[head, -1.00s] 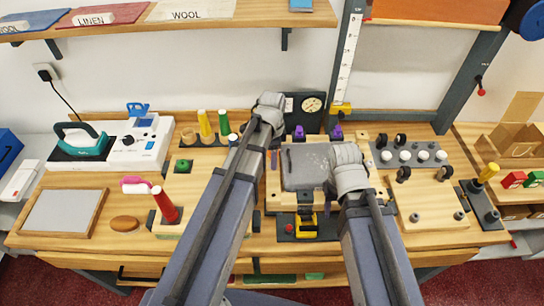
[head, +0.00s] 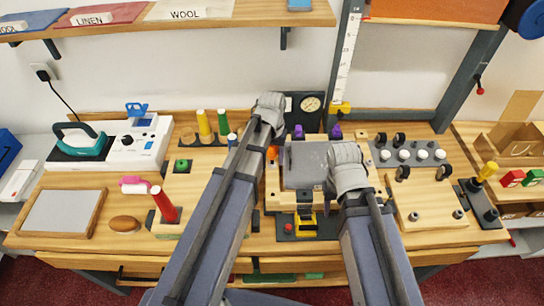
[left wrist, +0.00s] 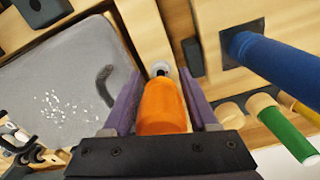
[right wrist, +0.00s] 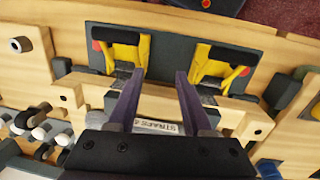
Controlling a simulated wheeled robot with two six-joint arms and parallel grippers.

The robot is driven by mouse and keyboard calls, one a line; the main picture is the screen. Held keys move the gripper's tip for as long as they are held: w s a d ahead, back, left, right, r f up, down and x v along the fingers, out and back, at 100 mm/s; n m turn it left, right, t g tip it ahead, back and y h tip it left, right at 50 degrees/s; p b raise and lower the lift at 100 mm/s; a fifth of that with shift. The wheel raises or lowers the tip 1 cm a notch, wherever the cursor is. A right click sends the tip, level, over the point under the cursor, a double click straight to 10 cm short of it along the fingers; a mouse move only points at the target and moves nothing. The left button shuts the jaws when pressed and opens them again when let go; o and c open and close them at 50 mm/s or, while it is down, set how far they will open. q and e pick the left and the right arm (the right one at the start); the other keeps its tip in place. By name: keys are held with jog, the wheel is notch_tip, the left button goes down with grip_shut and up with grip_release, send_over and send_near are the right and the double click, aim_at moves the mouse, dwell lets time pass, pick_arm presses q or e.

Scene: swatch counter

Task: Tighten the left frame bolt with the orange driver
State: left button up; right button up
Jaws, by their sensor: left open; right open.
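The orange driver (head: 272,153) stands at the left edge of the grey panel (head: 305,165) in the head view. In the left wrist view the orange handle (left wrist: 162,108) lies between the two purple fingers of my left gripper (left wrist: 158,88), which is open around it with gaps at the sides. A small grey round piece (left wrist: 160,67) shows at the handle's far end; I cannot tell whether it is the bolt or part of the driver. My right gripper (right wrist: 155,78) is open and empty above the front of the frame, over a white label (right wrist: 155,127).
Yellow toggle clamps (right wrist: 122,47) sit at the frame's front. Several coloured handles stand at the back left, including a green one (head: 223,122). A red handle (head: 165,205) stands at the left. A knobbed board (head: 430,210) is at the right. A wooden disc (head: 125,223) lies front left.

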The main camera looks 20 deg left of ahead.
pick_arm(q)
jog(key=n, duration=0.6)
jog(key=shift+w, duration=0.1)
jog(key=n, duration=0.5)
jog(key=shift+d+n, duration=0.1)
jog(key=shift+n, duration=0.2)
grip_shut()
jog(key=m, duration=1.5)
